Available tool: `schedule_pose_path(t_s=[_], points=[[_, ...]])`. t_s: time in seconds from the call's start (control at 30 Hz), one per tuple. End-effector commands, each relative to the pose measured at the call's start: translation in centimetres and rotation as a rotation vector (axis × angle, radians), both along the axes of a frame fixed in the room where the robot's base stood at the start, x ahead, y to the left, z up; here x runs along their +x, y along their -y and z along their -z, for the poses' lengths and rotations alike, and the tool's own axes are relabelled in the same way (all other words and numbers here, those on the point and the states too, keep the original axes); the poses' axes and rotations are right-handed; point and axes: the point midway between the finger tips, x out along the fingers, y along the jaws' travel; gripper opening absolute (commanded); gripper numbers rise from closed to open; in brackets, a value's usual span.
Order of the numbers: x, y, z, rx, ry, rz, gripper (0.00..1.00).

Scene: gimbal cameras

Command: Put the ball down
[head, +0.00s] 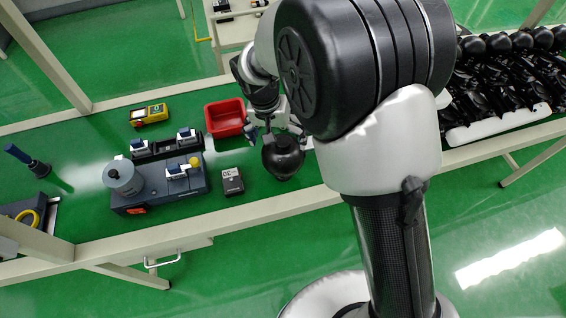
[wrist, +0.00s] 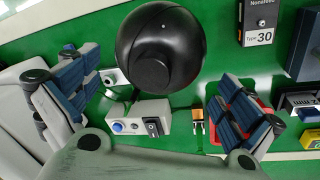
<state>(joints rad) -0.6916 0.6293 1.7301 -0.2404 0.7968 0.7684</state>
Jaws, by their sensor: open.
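The black ball (head: 283,158), a round gimbal-camera head, appears to rest on the green bench top. In the wrist view the ball (wrist: 160,48) shows large at the top centre, with a round dark cap facing me. My gripper (head: 276,135) is right above and behind it in the head view. In the wrist view my gripper (wrist: 158,80) is open, its blue-padded fingers spread wide to the left and right. I see a gap between each finger and the ball. The ball's underside is hidden.
A small dark box (head: 232,181) stands left of the ball, and a red bin (head: 225,118) behind it. A blue-grey fixture (head: 160,187) is further left. A white button box (wrist: 140,118) lies near the fingers. Black gimbals fill a white tray (head: 497,127) at right.

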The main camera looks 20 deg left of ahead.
Motion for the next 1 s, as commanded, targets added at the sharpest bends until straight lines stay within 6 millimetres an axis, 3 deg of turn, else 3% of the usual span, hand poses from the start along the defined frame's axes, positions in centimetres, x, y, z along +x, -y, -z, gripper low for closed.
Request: schedule_pose_path(t_s=[0.17,0.5,0.77,1.0], points=[[0.1,0.1,0.9,0.000,0.001,0.000,1.00],[0.6,0.8,5.8,0.000,-0.001,0.000,1.00],[0.7,0.8,5.9,0.001,0.001,0.000,0.99],[0.7,0.8,5.9,0.001,0.001,0.000,0.83]])
